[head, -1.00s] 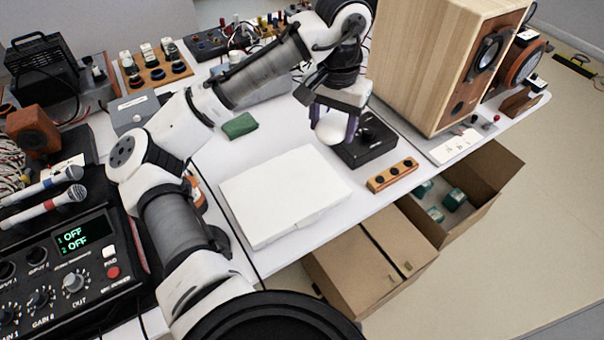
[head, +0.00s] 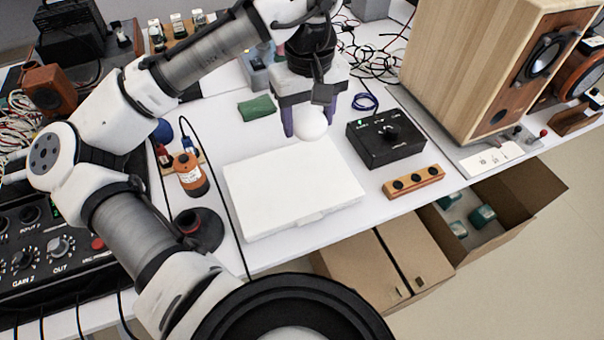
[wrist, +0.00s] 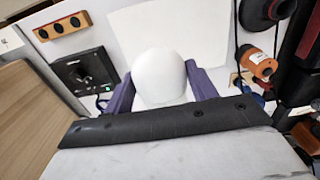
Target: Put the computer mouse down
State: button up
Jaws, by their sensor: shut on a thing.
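My gripper (head: 306,125) is shut on a white, rounded computer mouse (head: 310,123). The purple fingers sit on either side of it. In the wrist view the mouse (wrist: 160,76) shows as a smooth white dome between the two fingers (wrist: 160,92). In the head view it is at the far edge of a flat white box (head: 290,190) on the white table (head: 225,120). I cannot tell whether the mouse touches the box or the table.
A black control box (head: 385,140) and a wooden block with knobs (head: 413,181) stand to the right. An orange bottle (head: 190,174) and a dark cone-shaped stand (head: 200,230) are left of the white box. A large wooden speaker (head: 455,65) stands back right.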

aim_at(307, 182)
notch_tip(307, 182, down, 16)
jog(key=shift+r, duration=0.1)
dwell(0.4)
jog(key=shift+f, duration=0.2)
jog(key=o, duration=1)
notch_tip(307, 182, up, 12)
jog(key=shift+r, duration=0.15)
